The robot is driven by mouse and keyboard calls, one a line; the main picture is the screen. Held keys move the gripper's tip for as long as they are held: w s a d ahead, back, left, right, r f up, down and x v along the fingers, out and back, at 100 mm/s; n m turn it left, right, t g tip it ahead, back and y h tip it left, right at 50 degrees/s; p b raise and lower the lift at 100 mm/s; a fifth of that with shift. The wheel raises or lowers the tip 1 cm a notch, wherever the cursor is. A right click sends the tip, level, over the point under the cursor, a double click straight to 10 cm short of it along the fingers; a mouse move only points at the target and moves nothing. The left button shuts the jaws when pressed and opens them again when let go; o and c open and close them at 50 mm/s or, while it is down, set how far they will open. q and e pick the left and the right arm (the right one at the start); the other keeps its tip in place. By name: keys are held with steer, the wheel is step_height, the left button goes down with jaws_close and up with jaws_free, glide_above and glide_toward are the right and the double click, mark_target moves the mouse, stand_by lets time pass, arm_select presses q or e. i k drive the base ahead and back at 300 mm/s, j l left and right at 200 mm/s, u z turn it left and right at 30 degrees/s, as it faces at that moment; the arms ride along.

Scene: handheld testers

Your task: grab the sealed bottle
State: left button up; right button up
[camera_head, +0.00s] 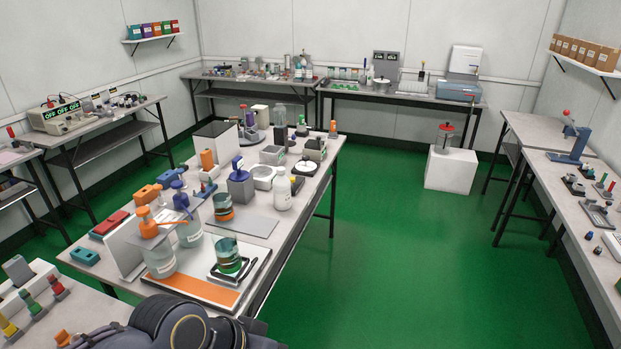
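A white bottle (282,192) with a narrow neck and a pale label stands upright near the right edge of the long centre table (262,224). Its top looks closed, but it is too small to make out the seal. Two clear wash bottles with coloured tops, one orange (160,258) and one blue (189,231), stand at the table's near end. No gripper shows. Only dark links of my own arm show at the bottom edge, well short of the white bottle, and nothing visible touches it.
A beaker with an orange band (223,207) and a blue-topped grey block (241,184) stand left of the white bottle. Green floor (400,270) to the right is clear.

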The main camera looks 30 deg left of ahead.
mark_target(281, 184)
steer(key=i+l+u, duration=0.1)
steer(key=i+u, duration=0.25)
steer(key=i, duration=0.2)
steer(key=i+l+u, duration=0.3)
steer(key=i, duration=0.25)
steer(key=i+u, duration=0.25)
steer(key=u, duration=0.25)
steer(key=i+l+u, duration=0.2)
steer(key=u, duration=0.25)
steer(key=i+l+u, duration=0.15)
steer(key=u, duration=0.35)
steer(key=i+l+u, duration=0.1)
steer(key=l+u, duration=0.35)
steer(key=i+l+u, duration=0.1)
steer(key=l+u, duration=0.15)
steer(key=u, duration=0.25)
steer(key=i+l+u, duration=0.15)
steer(key=l+u, duration=0.2)
steer(key=i+l+u, duration=0.1)
steer(key=l+u, duration=0.3)
steer(key=j, duration=0.1)
